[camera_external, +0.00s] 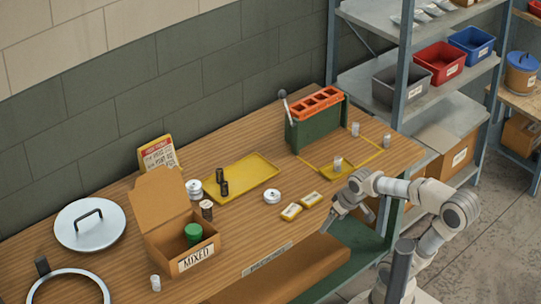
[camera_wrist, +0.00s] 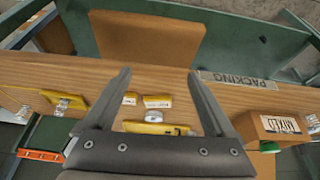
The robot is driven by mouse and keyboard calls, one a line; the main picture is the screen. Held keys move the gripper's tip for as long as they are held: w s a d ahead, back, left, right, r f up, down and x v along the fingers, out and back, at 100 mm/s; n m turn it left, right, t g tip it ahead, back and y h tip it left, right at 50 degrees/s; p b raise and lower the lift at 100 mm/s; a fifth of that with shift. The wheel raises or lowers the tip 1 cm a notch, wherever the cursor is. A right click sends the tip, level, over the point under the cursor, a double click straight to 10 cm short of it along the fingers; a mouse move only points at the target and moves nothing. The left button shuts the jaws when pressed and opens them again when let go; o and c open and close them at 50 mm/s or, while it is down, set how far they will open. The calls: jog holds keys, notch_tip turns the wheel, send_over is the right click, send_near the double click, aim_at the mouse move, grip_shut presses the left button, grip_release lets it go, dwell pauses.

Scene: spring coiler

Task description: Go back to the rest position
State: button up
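My gripper (camera_external: 343,208) is at the front edge of the wooden bench (camera_external: 110,190), right of the small yellow boxes (camera_external: 302,205). In the wrist view my gripper (camera_wrist: 158,73) has its two fingers spread wide with nothing between them. The bench front edge and the small yellow boxes (camera_wrist: 145,100) show between and beyond the fingers, apart from them. My arm reaches in from the right in the external view.
A green coiler with an orange top (camera_external: 317,118) stands behind my gripper, with clear cups around it. A yellow tray (camera_external: 262,170), a white round tin (camera_external: 272,196) and an open MIXED box (camera_external: 180,250) lie to the left. Shelving (camera_external: 405,60) with bins stands behind right.

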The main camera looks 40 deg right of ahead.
jog(key=s+d+r+t, duration=0.1)
jog(key=s+r+t, duration=0.1)
jog(key=s+r, duration=0.3)
notch_tip(320, 180, up, 17)
jog(key=g+p, duration=0.1)
jog(key=p, duration=1.7)
jog(key=shift+r+m, duration=0.15)
jog(key=shift+m, duration=0.15)
